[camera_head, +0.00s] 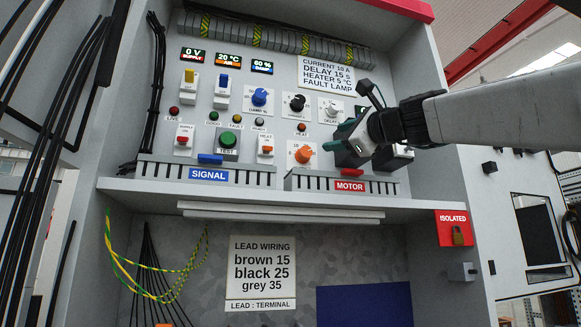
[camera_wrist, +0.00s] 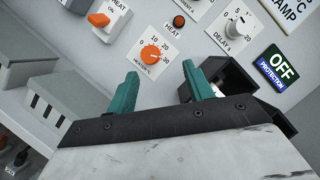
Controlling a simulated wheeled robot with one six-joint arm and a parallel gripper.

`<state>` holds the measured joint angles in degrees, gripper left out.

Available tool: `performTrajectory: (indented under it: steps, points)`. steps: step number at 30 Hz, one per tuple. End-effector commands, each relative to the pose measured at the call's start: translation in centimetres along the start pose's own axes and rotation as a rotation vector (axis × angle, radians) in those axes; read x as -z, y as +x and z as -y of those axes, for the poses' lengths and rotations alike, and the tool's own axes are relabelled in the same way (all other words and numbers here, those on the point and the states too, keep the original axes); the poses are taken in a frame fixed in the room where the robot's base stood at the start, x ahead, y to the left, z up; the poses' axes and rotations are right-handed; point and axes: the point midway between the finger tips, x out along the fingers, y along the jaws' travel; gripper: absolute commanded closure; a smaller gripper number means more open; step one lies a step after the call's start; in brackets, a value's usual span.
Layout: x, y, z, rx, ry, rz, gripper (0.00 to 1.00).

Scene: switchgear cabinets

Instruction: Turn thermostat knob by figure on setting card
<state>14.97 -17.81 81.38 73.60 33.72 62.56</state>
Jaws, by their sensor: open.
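The orange thermostat knob (camera_wrist: 150,53) sits on a white plate with marks 0, 10, 20 and 30. Its pointer is too small for me to read. It also shows in the head view (camera_head: 304,152), low on the panel. The setting card (camera_head: 326,76) at the panel's upper right reads current 10 A, delay 15 s, heater 5 °C, fault lamp. My gripper (camera_wrist: 161,77) is open, with its teal fingers apart and nothing between them. The knob lies beyond the fingertips, between them in the wrist view. In the head view my gripper (camera_head: 343,138) is just right of the knob.
The delay knob (camera_wrist: 234,28) and an OFF protection display (camera_wrist: 279,71) are on the right in the wrist view. An orange heat switch (camera_wrist: 99,19) is left of the knob. Below the panel run the signal duct (camera_head: 208,175) and motor duct (camera_head: 349,186).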

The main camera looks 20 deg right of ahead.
Motion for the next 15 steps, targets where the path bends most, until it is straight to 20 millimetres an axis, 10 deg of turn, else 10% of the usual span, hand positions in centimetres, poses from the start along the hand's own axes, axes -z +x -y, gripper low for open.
performTrajectory:
  steps: [15]
  points:
    - [1.1,9.9,-2.3,-0.007,0.001,0.005,0.48]
